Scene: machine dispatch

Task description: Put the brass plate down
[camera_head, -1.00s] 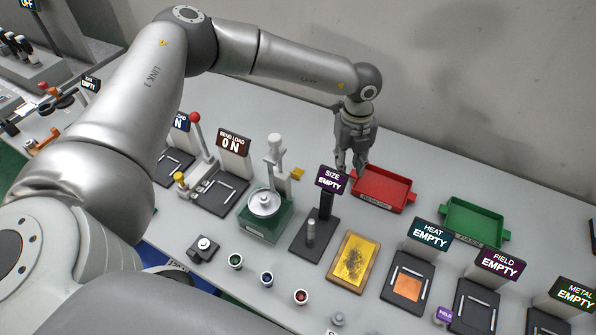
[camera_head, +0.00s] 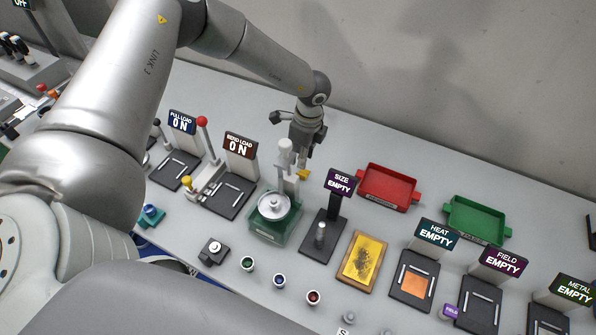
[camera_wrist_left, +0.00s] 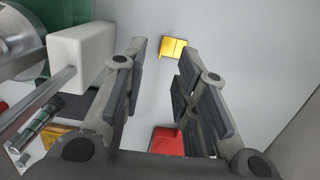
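A small brass-coloured plate (camera_head: 304,174) lies on the table behind the green-based device with the round pan. It also shows in the left wrist view (camera_wrist_left: 173,48), flat on the grey surface and beyond the fingertips. It looks creased or two-toned there. My left gripper (camera_head: 300,160) points down just behind the device's white post, close to the plate. In the left wrist view its fingers (camera_wrist_left: 160,85) stand apart with nothing between them, so it is open. The plate is apart from the fingers. My right gripper is not seen.
The green-based device (camera_head: 273,222) with its white post (camera_head: 285,155) stands close to my left gripper. The SIZE stand (camera_head: 341,184), a red tray (camera_head: 388,188) and a green tray (camera_head: 476,219) are to the right. The table behind them is clear up to the wall.

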